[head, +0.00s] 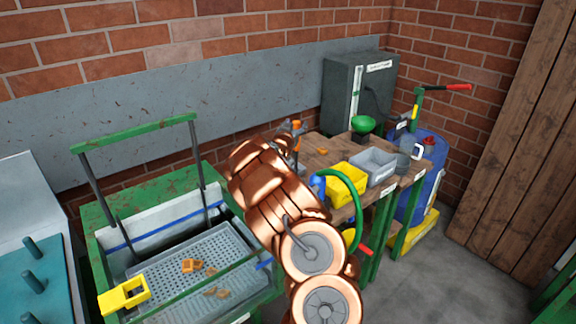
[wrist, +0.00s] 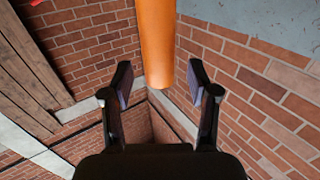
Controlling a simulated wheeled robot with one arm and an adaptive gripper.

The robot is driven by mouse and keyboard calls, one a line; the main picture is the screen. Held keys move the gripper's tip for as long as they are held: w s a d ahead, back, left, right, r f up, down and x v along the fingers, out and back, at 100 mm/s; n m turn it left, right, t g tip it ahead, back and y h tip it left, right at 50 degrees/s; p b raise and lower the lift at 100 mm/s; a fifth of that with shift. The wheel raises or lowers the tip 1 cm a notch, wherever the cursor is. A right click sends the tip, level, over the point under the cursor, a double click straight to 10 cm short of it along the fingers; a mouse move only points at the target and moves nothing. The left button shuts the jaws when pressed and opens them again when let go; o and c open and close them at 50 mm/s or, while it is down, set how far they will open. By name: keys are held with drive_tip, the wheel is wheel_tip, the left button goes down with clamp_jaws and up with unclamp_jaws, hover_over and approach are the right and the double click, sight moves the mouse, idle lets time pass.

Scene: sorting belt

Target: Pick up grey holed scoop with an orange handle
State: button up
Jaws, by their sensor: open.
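The orange handle (wrist: 157,40) of the scoop comes down from the top edge of the wrist view. Its lower end lies between the two fingers of my gripper (wrist: 160,82), with a gap on both sides. My gripper is open and holds nothing. The scoop's grey holed part is out of the wrist view. In the head view a small upright orange piece (head: 296,140) with grey at its top shows just beyond my copper arm, and looks like the scoop. My arm hides the fingers there.
A green hose (head: 352,190) curves close to my arm. At left stands a green-framed belt unit with a perforated tray (head: 172,268). A brick wall is behind.

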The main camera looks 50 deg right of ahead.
drive_tip(key=shift+x, duration=0.85)
drive_tip(key=shift+c, duration=0.4)
clamp_jaws()
